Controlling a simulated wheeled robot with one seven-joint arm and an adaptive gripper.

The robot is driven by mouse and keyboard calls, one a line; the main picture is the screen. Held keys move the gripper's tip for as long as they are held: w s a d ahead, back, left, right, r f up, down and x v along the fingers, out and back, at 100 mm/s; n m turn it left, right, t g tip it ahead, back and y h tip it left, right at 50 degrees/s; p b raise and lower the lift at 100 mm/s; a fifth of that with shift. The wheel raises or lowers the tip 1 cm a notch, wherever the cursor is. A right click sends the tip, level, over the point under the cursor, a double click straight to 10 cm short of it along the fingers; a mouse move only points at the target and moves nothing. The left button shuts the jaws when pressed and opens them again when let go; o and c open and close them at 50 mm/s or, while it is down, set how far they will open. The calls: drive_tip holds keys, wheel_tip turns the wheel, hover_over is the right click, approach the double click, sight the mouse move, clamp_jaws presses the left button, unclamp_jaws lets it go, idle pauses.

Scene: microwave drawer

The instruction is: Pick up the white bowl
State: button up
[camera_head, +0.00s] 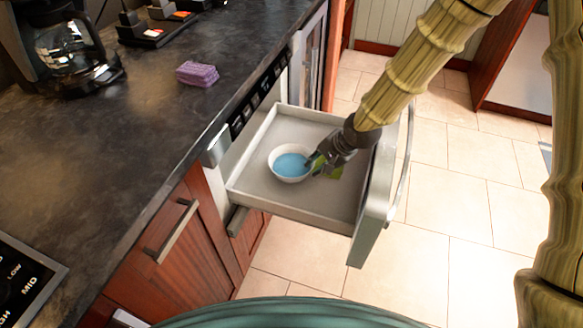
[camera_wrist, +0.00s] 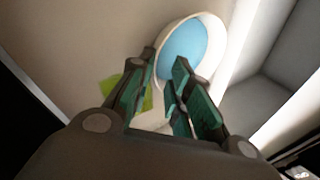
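The white bowl (camera_head: 291,163) with a light blue inside sits upright in the open drawer (camera_head: 250,196). It also shows in the wrist view (camera_wrist: 190,52), beyond my fingertips. My gripper (camera_head: 316,162) reaches into the drawer from the upper right and is at the bowl's right side. In the wrist view my gripper's two fingers (camera_wrist: 165,65) are apart, with a gap between them. The bowl's near rim appears close to the fingertips; I cannot tell whether they touch it. A green patch (camera_wrist: 112,92) lies beside the left finger, partly hidden by it.
The drawer's front panel with its handle (camera_head: 402,165) stands out over the tiled floor at the right. The dark counter (camera_head: 140,130) is at the left, with a purple sponge (camera_head: 197,73) and a coffee maker (camera_head: 62,45). The drawer floor left of the bowl is clear.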

sight(292, 166)
drive_tip(key=shift+a+b+x, duration=0.2)
drive_tip(key=shift+b+x, duration=0.3)
drive_tip(key=shift+x, duration=4.2)
drive_tip(key=shift+r, duration=0.1)
clamp_jaws()
